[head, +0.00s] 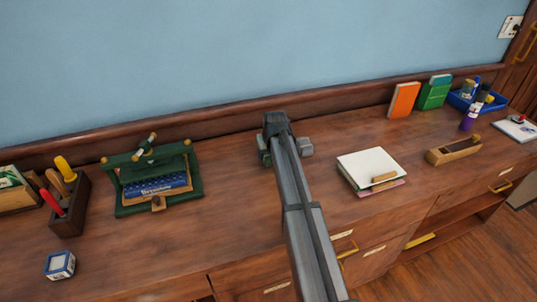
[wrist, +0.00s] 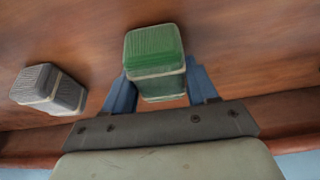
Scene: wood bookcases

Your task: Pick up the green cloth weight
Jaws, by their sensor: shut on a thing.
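The green cloth weight (wrist: 155,50) is a small block with a ribbed green top and a pale band around it. My gripper (wrist: 160,76) is shut on it, with a blue finger on each side. In the head view my gripper (head: 277,146) is over the desk near the back wall, and a bit of the green weight (head: 263,150) shows at its left; my arm hides the rest. I cannot tell whether the weight touches the desk. A similar grey weight (wrist: 48,90) stands apart from it, and also shows right of my gripper in the head view (head: 305,147).
A green stand with a blue book (head: 158,186) is at the left, beside a dark tool holder (head: 71,208). White and pink pads (head: 367,168) and a wooden block (head: 453,151) are at the right. A raised wooden ledge (head: 215,122) runs along the wall.

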